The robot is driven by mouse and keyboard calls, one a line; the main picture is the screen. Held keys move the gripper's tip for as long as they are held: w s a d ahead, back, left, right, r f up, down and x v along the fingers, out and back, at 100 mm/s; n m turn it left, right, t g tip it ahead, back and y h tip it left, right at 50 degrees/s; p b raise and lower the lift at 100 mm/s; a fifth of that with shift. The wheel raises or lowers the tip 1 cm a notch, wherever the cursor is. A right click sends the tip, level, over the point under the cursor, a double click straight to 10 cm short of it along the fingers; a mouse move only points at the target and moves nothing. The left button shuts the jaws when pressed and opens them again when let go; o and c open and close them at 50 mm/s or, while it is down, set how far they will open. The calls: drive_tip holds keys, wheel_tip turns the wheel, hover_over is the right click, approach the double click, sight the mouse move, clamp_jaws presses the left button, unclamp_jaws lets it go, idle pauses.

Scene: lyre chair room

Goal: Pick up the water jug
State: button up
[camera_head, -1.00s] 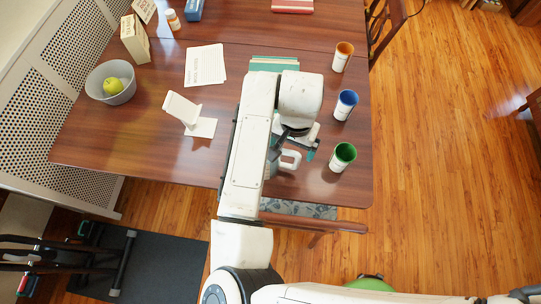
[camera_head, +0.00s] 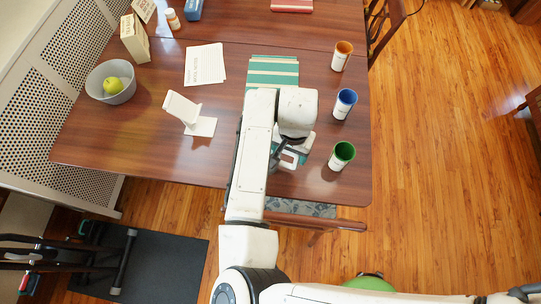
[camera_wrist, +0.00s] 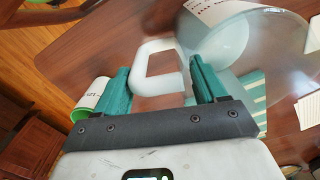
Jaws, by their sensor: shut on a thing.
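The water jug shows in the wrist view as a clear, see-through body (camera_wrist: 218,42) with a white loop handle (camera_wrist: 138,68). My gripper (camera_wrist: 158,70) has its two teal fingers on either side of this handle and is shut on it. In the head view the white handle (camera_head: 288,161) shows near the table's front edge, beside my gripper (camera_head: 290,153). My arm hides most of the jug there. I cannot tell whether the jug's base touches the table.
Green (camera_head: 342,156), blue (camera_head: 345,104) and orange (camera_head: 342,56) cups stand along the table's right side. A green striped flat thing (camera_head: 273,72) lies behind my arm. A white stand (camera_head: 190,113), a paper (camera_head: 205,65) and a grey bowl (camera_head: 110,95) with an apple are left.

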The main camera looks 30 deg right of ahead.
drive_tip(key=c, duration=0.9)
drive_tip(key=shift+r, duration=0.1)
